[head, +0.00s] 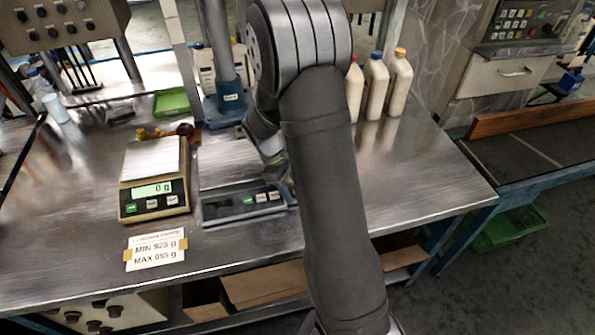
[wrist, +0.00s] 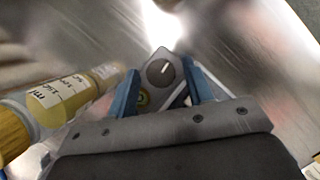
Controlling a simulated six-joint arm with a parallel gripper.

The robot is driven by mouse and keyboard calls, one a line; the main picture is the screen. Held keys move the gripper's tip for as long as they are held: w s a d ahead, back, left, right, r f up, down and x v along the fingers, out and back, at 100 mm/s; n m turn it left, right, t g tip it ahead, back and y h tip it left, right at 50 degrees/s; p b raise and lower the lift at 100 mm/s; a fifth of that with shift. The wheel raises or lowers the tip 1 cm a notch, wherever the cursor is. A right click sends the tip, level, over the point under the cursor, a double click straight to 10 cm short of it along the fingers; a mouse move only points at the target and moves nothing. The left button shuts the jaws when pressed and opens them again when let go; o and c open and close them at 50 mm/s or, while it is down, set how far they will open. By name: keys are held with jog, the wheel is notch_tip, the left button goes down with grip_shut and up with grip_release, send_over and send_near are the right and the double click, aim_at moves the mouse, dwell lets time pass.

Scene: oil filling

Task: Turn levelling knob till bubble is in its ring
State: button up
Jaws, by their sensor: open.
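A round grey knob (wrist: 160,72) with a white pointer line sits on a grey plate in the wrist view. My gripper (wrist: 163,82) is open, with one blue finger on each side of the knob. I cannot tell whether the fingers touch it. A small yellow-green round spot (wrist: 143,98), possibly the bubble level, shows beside the knob, partly hidden by the left finger. The bubble cannot be made out. In the head view my arm covers the knob and most of the gripper.
A scale (head: 155,160) reading 0 g stands on the steel bench (head: 420,175), left of a flat dark panel (head: 240,203). White bottles (head: 374,85) stand behind my arm. The bench's right side is clear.

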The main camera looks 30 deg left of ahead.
jog(key=n, duration=0.2)
jog(key=n+t, duration=0.1)
jog(key=n, duration=0.1)
jog(key=shift+s+y, duration=0.2)
jog(key=shift+y, duration=0.1)
jog(key=s+v, duration=0.1)
jog(key=v, duration=1.7)
jog(key=w+d+r+m+y, duration=0.1)
jog(key=w+d+m, duration=0.3)
jog(key=m, duration=0.7)
jog(key=w+d+r+m+y, duration=0.2)
jog(key=w+d+r+m, duration=0.2)
jog(key=w+m, duration=0.5)
jog(key=w+d+r+m+y, duration=0.2)
jog(key=w+m, duration=0.5)
jog(key=m, duration=0.5)
jog(key=shift+w+d+r+m+g, duration=0.3)
jog(key=shift+d+r, duration=0.2)
jog(key=shift+d, duration=0.85)
